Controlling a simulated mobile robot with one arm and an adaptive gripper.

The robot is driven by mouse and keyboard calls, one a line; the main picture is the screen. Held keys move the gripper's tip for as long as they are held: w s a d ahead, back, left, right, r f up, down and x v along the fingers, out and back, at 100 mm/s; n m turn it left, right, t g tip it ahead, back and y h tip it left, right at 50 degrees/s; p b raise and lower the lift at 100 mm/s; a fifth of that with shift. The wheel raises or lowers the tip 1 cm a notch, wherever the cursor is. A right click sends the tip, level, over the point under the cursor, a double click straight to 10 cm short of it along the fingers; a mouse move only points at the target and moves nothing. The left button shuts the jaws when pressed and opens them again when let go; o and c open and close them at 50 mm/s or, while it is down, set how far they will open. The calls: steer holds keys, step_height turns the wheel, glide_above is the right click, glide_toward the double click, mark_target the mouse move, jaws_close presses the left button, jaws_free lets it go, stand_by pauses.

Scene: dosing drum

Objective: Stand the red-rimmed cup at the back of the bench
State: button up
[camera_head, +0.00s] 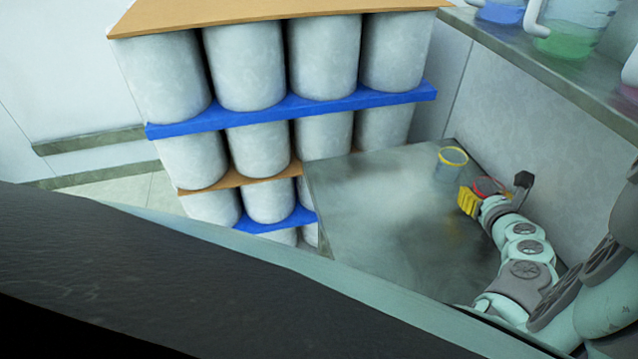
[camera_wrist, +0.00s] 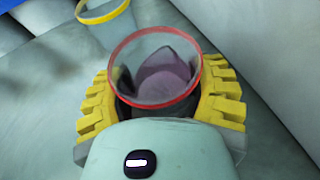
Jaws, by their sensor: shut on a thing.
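The red-rimmed cup (camera_wrist: 156,68) is between the yellow fingers of my gripper (camera_wrist: 160,98) in the wrist view. The fingers are shut on its sides. The cup is see-through, and a pinkish-purple patch shows inside or through it. In the head view the red rim (camera_head: 488,186) shows just behind the yellow finger of my gripper (camera_head: 474,198), over the right back part of the bench (camera_head: 385,215). Most of the cup is hidden there by the gripper. I cannot tell whether its base touches the bench.
A yellow-rimmed clear cup (camera_head: 450,165) stands on the bench near the back corner, close to my gripper. A wall (camera_head: 540,140) rises along the right side. Stacked grey drums (camera_head: 265,160) stand beyond the bench. A shelf (camera_head: 560,70) with jugs is above. The bench's left part is clear.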

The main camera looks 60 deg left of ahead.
steer(key=shift+f, duration=0.2)
steer(key=o, duration=1.3)
steer(key=shift+d+r, duration=0.15)
steer(key=shift+r, duration=0.05)
steer(key=b+v, duration=0.1)
steer(key=v, duration=1)
steer(key=shift+s+d+r, duration=0.15)
steer(key=shift+s+d, duration=0.05)
steer(key=shift+s, duration=0.1)
